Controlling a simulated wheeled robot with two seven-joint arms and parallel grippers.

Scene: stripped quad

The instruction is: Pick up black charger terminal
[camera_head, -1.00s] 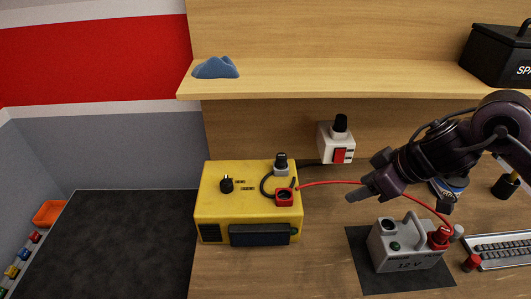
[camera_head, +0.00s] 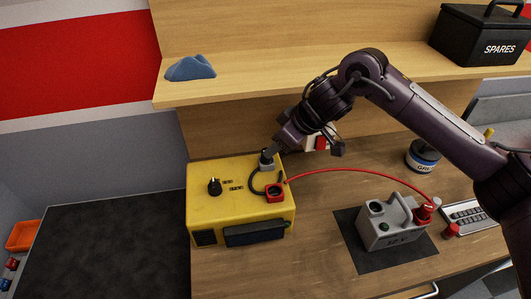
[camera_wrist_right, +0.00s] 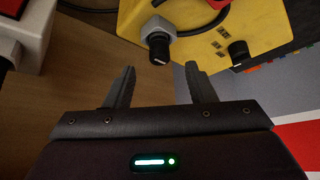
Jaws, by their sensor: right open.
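A black-topped terminal with a grey hex collar (camera_head: 267,161) stands at the back right corner of the yellow charger (camera_head: 225,203). My right gripper (camera_head: 303,146) is beside and above it, partly overlapping it in the head view. In the right wrist view the same terminal (camera_wrist_right: 161,42) lies just beyond the fingertips, lined up with the gap between them. The right gripper (camera_wrist_right: 160,70) is open and empty, and no contact shows. My left gripper is not in view.
A red clamp (camera_head: 275,191) sits on the charger, its red cable running to the grey battery (camera_head: 390,222). A black dial (camera_head: 214,186) is at the charger's left. A box with a red switch (camera_head: 317,142) is partly hidden behind my gripper. A shelf (camera_head: 300,68) is above.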

